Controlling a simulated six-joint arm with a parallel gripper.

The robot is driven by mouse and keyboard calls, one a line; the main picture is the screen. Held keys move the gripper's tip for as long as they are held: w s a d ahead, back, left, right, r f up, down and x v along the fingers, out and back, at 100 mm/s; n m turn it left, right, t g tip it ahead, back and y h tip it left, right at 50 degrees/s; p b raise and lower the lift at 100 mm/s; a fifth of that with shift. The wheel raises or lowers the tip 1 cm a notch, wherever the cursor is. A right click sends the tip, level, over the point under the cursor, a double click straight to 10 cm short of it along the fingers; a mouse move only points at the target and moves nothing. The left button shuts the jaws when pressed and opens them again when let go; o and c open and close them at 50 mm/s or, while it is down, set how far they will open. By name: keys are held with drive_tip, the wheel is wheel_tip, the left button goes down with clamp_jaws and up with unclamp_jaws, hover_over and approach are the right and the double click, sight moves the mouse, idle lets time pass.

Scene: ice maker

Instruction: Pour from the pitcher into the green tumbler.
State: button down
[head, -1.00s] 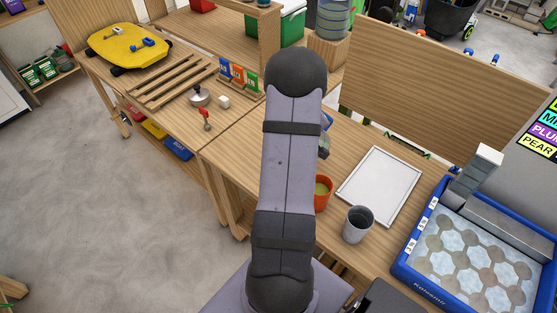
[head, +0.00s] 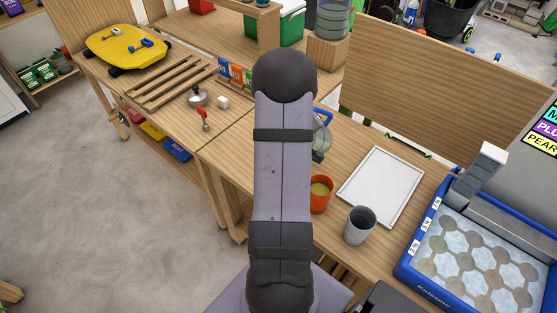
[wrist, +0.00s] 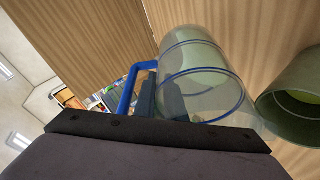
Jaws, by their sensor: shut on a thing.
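The clear pitcher (wrist: 222,62) with a blue rim and blue handle (wrist: 128,88) fills the middle of the wrist view. Pale green liquid shows inside it. My gripper (wrist: 152,92) is shut on the handle. The green tumbler (wrist: 285,115) is at the right edge of the wrist view, partly cut off, with lighter green inside. The pitcher's mouth overlaps the tumbler's edge in the picture; I cannot tell whether they touch. In the head view, part of the pitcher (head: 322,137) shows right of my arm, which hides the rest. I cannot make out the green tumbler there.
An orange cup (head: 322,196) with yellow-green contents and a grey cup (head: 359,226) stand near the bench's front edge. A white tray (head: 382,186) lies behind them. The blue-edged ice maker (head: 412,262) is at right. A wooden panel (head: 440,100) rises along the back.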

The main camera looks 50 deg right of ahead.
drive_tip(key=shift+w+a+r+h+b, duration=0.15)
drive_tip(key=shift+r+h+b, duration=0.35)
drive_tip(key=shift+r, duration=0.25)
idle(1.0)
drive_tip(key=shift+a+r+n+h+b, duration=0.3)
drive_tip(key=shift+a+h+b, duration=0.35)
drive_tip(key=shift+b, duration=1.15)
idle(1.2)
drive_tip(key=shift+w+a+r+h+b, duration=0.1)
drive_tip(key=shift+a+r+h+b, duration=0.15)
drive_tip(key=shift+r+h+b, duration=0.45)
idle(2.5)
